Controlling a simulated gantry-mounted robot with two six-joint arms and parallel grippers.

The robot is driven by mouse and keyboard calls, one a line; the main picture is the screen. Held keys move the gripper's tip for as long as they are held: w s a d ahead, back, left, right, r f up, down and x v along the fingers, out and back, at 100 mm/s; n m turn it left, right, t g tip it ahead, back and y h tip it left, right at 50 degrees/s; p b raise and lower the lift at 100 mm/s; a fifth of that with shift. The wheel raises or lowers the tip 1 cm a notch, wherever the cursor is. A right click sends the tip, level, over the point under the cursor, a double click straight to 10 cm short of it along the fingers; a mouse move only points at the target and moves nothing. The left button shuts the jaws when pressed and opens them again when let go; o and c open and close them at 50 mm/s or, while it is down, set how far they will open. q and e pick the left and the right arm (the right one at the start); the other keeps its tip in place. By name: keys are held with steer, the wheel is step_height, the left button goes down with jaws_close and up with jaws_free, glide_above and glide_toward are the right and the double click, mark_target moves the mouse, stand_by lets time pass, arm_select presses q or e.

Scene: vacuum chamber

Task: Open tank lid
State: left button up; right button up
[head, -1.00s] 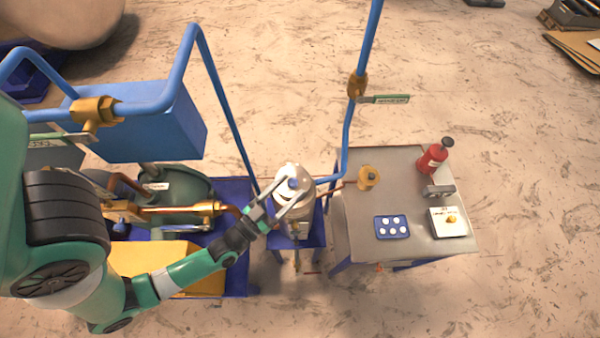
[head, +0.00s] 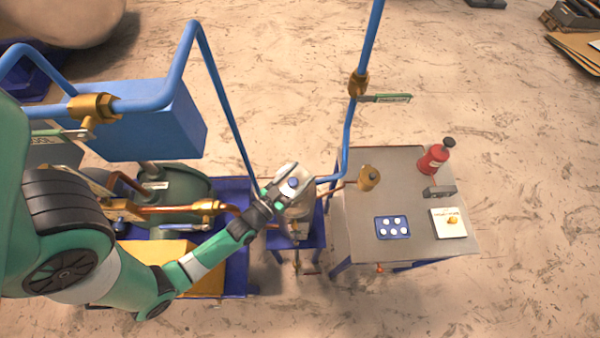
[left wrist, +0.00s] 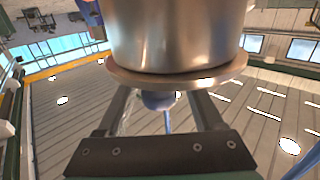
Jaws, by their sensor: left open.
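The silver tank (head: 298,211) stands on a small blue stand in the middle of the head view. Its round lid (head: 284,169) has a blue knob (head: 293,182) on top. The lid appears to sit on the tank. My left gripper (head: 291,182) is open over the lid, with one finger on each side of the knob. In the left wrist view the knob (left wrist: 158,100) shows between the spread fingers (left wrist: 162,108), apart from both. The metal flange (left wrist: 175,84) and cylinder (left wrist: 175,35) fill the top there. My right gripper is not in view.
A blue pipe (head: 346,150) with a brass valve passes close behind the tank. A grey table (head: 400,220) on the right holds a red bottle (head: 433,160), a blue button panel (head: 392,227) and a white box (head: 449,222). Brass and copper piping (head: 180,209) lies left of the tank.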

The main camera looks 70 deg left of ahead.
arm_select(q)
steer(key=shift+w, duration=0.2)
jaws_close()
stand_by(1.3)
